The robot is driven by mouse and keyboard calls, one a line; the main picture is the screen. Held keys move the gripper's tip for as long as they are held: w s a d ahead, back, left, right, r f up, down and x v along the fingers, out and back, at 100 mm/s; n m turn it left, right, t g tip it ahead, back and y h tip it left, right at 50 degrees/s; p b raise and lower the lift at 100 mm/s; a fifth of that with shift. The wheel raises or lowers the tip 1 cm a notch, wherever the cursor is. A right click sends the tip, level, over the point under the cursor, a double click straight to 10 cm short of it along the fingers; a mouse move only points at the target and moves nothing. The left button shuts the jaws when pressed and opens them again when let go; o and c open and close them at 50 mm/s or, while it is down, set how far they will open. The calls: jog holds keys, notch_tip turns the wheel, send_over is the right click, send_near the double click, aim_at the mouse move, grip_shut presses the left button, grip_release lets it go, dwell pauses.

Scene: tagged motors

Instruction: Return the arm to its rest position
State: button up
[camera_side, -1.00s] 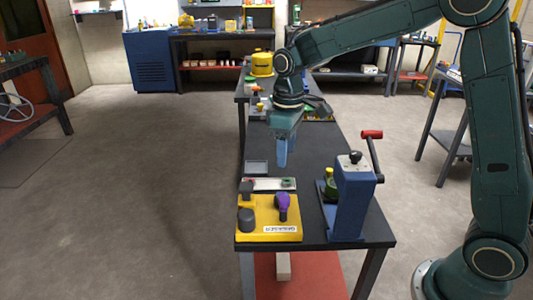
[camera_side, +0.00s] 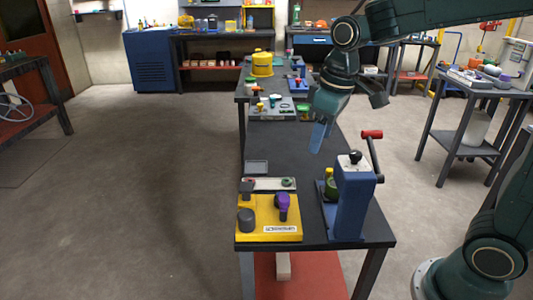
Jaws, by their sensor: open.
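My gripper (camera_side: 317,138) has blue fingers and hangs from my dark green arm over the right part of the long dark workbench (camera_side: 275,150). It is open, with nothing seen between its fingers, and it is tilted a little. It is above and behind the blue lever press (camera_side: 353,200) and touches nothing that I can see.
A yellow block (camera_side: 260,230) with a purple-topped part (camera_side: 283,203) and a dark cylinder (camera_side: 246,220) stands at the bench's near end. A red-handled lever (camera_side: 372,134) rises from the press. A yellow pot (camera_side: 262,65) stands at the far end. The bench's middle is clear.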

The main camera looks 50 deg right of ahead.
jog(key=s+r+m+t, duration=0.1)
jog(key=s+m+t, duration=0.2)
jog(key=s, duration=1.3)
jog(key=shift+s+d+t, duration=0.3)
jog(key=shift+s+d, duration=0.05)
